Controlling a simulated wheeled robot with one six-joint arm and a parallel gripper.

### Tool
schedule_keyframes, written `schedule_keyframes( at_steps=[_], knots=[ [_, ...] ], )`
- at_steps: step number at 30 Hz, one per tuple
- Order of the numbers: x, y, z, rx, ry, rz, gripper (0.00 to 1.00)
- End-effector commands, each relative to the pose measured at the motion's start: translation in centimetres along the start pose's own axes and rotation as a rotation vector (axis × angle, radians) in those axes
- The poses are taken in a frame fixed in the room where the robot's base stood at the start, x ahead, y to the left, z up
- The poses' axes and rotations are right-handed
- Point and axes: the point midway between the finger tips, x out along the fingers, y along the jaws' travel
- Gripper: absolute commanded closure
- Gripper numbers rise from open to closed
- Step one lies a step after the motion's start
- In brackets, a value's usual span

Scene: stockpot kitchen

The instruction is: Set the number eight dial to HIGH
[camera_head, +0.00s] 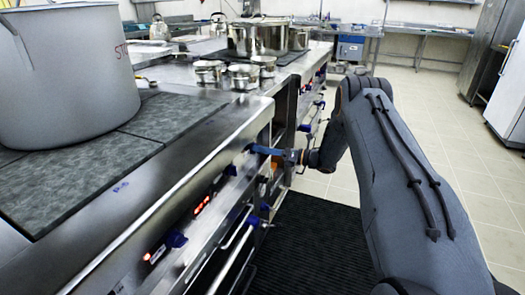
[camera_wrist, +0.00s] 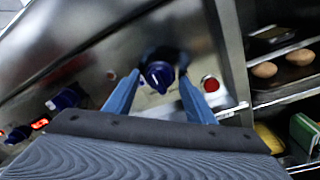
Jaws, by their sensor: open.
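A dark blue dial (camera_wrist: 158,76) sits on the steel front panel in the wrist view, with small marks below it that I cannot read. My gripper (camera_wrist: 159,82) is open, its two blue fingers pointing at the panel on either side of this dial. I cannot tell whether they touch it. In the head view my gripper (camera_head: 258,149) reaches the stove front from the right and hides the dial there. No number eight is legible.
More blue dials (camera_wrist: 62,100) and a red lit display (camera_wrist: 39,123) lie left along the panel. A red button (camera_wrist: 210,84) is right of the fingers. An open shelf (camera_wrist: 290,92) holds round brown items. A large grey pot (camera_head: 60,75) stands on the stovetop.

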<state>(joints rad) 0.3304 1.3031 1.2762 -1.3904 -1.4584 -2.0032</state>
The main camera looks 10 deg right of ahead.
Motion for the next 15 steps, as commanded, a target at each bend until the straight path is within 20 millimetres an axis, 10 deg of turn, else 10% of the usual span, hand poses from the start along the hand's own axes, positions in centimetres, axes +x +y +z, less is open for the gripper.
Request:
schedule_keyframes(
  at_steps=[9,15],
  knots=[
    [0.36,-0.02,0.0,0.0,0.0,-0.001,0.5],
    [0.35,-0.02,0.0,0.0,0.0,-0.001,0.82]
  ],
)
